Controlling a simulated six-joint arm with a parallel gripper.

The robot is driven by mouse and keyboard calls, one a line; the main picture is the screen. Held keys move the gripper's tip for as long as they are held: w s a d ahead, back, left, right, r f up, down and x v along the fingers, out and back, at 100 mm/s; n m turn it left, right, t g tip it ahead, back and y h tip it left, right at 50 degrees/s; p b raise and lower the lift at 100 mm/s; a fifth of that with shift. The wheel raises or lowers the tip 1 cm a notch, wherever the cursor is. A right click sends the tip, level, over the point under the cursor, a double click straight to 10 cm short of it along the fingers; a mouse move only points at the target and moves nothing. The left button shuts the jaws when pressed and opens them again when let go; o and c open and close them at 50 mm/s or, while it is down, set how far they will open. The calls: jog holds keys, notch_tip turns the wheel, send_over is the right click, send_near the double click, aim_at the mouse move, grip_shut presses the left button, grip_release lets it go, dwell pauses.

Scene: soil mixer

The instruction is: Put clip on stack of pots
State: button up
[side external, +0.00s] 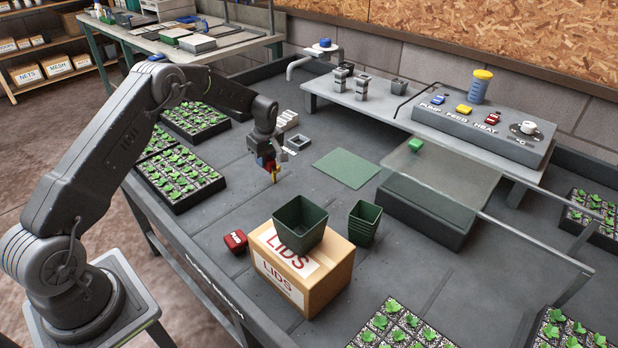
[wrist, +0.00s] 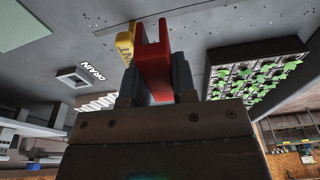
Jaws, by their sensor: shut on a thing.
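My gripper (side external: 268,160) is shut on a red clip (wrist: 153,58), which looks like a forked, U-shaped piece in the wrist view. It is held above the bench, left of and behind the cardboard box. A yellow lettered piece (wrist: 125,42) shows beside the clip. I cannot tell whether it is joined to it. A stack of green pots (side external: 364,224), with several rims showing, stands on the bench right of the box. A larger single green pot (side external: 300,224) stands on the box. The gripper is clear of both.
The cardboard box marked LIDS (side external: 300,278) stands at front middle, with a red lettered block (side external: 235,240) to its left. A green mat (side external: 346,168) lies behind the stack. A clear-topped box (side external: 440,190) stands at right. Seedling trays (side external: 180,178) line the left. The bench under the gripper is bare.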

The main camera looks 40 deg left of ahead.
jog(key=d+r+m+t+h, duration=0.1)
jog(key=d+r+m, duration=0.5)
jog(key=d, duration=0.5)
jog(key=d+r+m, duration=0.5)
jog(key=d+m, duration=0.2)
jog(key=d, duration=0.4)
send_over(360, 216)
jog(key=f, duration=0.6)
jog(key=shift+s+a+f, duration=0.1)
jog(key=shift+s+a, duration=0.25)
jog(key=shift+s, duration=0.05)
jog(key=shift+w+d+f, duration=0.15)
jog(key=shift+d+f, duration=0.15)
jog(key=shift+d, duration=0.15)
jog(key=shift+f, duration=1.9)
jog(key=shift+f, duration=0.15)
jog(key=o, duration=0.9)
